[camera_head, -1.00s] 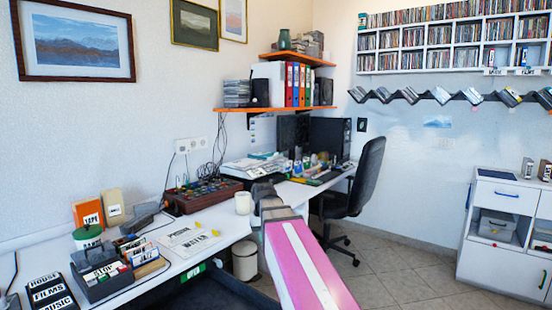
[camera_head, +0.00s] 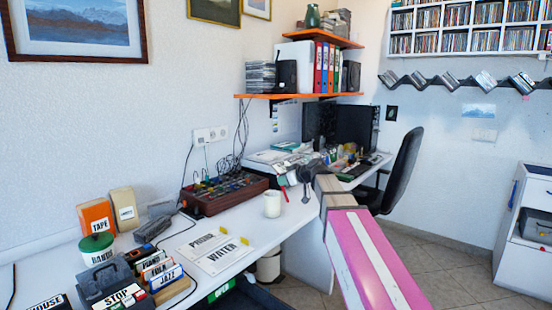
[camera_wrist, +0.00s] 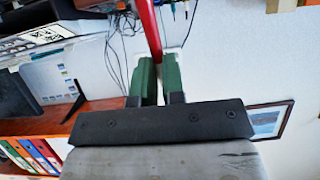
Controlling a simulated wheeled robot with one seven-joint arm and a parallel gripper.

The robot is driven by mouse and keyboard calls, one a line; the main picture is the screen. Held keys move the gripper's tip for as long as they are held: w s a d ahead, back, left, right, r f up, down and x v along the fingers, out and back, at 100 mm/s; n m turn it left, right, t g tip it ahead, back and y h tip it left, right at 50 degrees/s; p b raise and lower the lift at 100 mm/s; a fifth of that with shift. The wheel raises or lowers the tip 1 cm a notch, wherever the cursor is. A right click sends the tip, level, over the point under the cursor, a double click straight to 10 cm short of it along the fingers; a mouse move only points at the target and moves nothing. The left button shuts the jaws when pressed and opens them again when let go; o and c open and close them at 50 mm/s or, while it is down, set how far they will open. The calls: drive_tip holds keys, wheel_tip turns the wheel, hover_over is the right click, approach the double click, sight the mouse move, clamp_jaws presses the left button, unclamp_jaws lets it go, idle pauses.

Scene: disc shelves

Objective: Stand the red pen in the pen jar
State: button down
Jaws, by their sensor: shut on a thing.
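The red pen (camera_wrist: 149,28) is held between the green fingers of my gripper (camera_wrist: 158,75) in the wrist view, its far length running out to the top edge. The inside of the jar cannot be seen.
A dark red mixer box (camera_head: 225,194) with cables stands behind the jar at left. An orange shelf (camera_head: 290,96) hangs above, with binders. An office chair (camera_head: 403,170) stands at right.

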drive_tip(key=w+a+r+t+y, duration=0.35)
drive_tip(key=w+r, duration=0.25)
drive_tip(key=r, duration=0.2)
wheel_tip(320, 180, down, 14)
drive_tip(key=shift+r, duration=0.25)
idle(1.2)
drive_tip(key=shift+w, duration=0.1)
drive_tip(key=c, duration=1.1)
unclamp_jaws()
drive_tip(key=v, duration=1)
drive_tip(key=shift+d+f, duration=0.15)
drive_tip(key=shift+d, duration=0.2)
